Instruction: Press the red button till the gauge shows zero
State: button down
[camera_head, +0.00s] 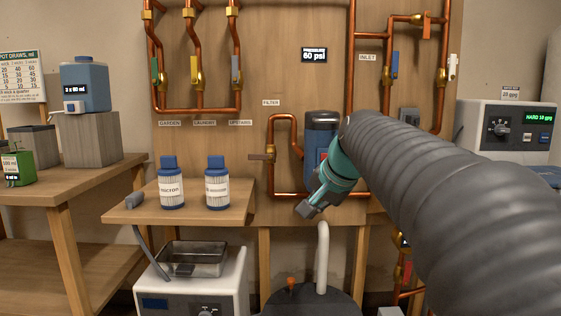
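A small black pressure display (314,55) on the wooden wall panel reads 60 psi. A dark blue filter housing (321,128) hangs in the copper piping below it. My gripper (310,208) comes in from the right and points down and left, in front of the housing's lower part in the picture. Its grey tip is small, and whether its fingers are open or shut cannot be told. Nothing is visibly held.
Two white bottles with blue caps (171,190) (217,190) stand on a wooden shelf (140,212) to the left. Copper pipes with a brown-handled valve (262,156) flank the housing. A white pipe (322,255) rises below my gripper. A control box (505,128) stands right.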

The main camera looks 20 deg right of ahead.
jog(key=w+d+r+m+t, duration=0.1)
jog(key=w+d+r+m, duration=0.3)
jog(key=w+d, duration=0.5)
jog(key=shift+d+r+t, duration=0.15)
jog(key=shift+r+t, duration=0.15)
jog(key=shift+r, duration=0.6)
jog(key=shift+w, duration=0.15)
jog(key=w+d+p, duration=0.2)
jog(key=w+p, duration=0.2)
jog(key=w, duration=0.4)
jog(key=shift+w+d+p, duration=0.2)
jog(key=shift+p, duration=0.15)
jog(key=shift+w+r+p, duration=0.1)
jog(key=shift+w+p, duration=0.1)
jog(key=shift+p, duration=0.1)
jog(key=shift+w+d, duration=0.1)
jog(key=shift+w, duration=0.1)
